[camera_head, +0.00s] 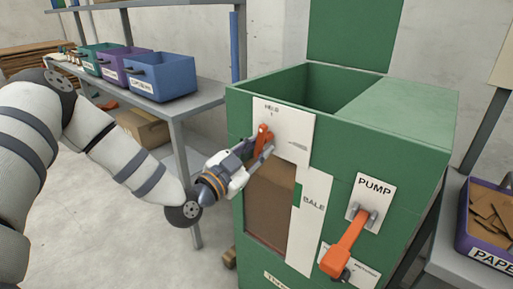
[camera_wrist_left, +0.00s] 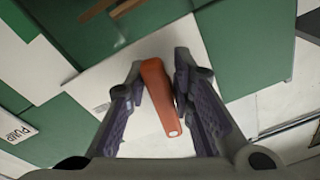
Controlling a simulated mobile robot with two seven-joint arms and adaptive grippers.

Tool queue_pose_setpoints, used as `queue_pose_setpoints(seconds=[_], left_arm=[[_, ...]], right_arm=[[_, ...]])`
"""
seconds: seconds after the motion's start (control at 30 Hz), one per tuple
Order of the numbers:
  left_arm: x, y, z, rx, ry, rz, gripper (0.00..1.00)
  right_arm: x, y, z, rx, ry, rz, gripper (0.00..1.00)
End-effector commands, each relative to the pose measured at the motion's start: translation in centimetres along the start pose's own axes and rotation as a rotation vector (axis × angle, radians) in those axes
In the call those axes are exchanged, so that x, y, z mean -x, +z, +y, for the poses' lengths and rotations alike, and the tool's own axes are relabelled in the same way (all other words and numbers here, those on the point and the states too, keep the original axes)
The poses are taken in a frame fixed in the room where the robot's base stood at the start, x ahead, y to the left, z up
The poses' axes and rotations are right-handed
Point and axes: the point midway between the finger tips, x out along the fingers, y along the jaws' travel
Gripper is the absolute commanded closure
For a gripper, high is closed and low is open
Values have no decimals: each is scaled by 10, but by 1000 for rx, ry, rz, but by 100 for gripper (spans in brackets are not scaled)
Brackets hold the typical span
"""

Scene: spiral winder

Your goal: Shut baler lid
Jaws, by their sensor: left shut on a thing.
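The green baler (camera_head: 420,150) stands at centre right with an open-topped bin at its upper left. A green upright panel (camera_head: 355,35) rises behind the opening and looks like the raised lid; its top edge is out of frame. A small orange handle (camera_head: 262,130) sits on a white plate (camera_head: 295,128) on the baler's front. My left gripper (camera_head: 264,146) is shut on this handle. In the left wrist view, the orange handle (camera_wrist_left: 158,95) lies between the two dark fingers (camera_wrist_left: 160,90). My right gripper is not in view.
An orange pump lever (camera_head: 345,245) juts from the baler's front at lower right. A shelf (camera_head: 195,103) with green, purple and blue bins (camera_head: 160,75) stands at left. A purple paper bin (camera_head: 485,240) is at far right. The floor (camera_head: 110,250) at lower left is mostly clear.

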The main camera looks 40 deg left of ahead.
Motion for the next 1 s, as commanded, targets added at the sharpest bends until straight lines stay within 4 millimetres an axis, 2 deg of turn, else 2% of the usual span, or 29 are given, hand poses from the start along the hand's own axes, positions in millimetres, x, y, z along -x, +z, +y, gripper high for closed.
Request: queue_pose_setpoints(seconds=[0.03,0.13,0.17,0.2,0.23,1.0], left_arm=[[6,13,18,-2,53,-34,100],[6,13,18,-2,53,-34,100],[6,13,18,-2,53,-34,76],[6,13,18,-2,53,-34,67],[6,13,18,-1,53,-35,65],[2,3,10,2,34,-13,65]], right_arm=[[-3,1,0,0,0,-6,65],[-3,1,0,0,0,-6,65],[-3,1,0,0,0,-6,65],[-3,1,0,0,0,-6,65],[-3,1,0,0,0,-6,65],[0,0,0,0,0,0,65]])
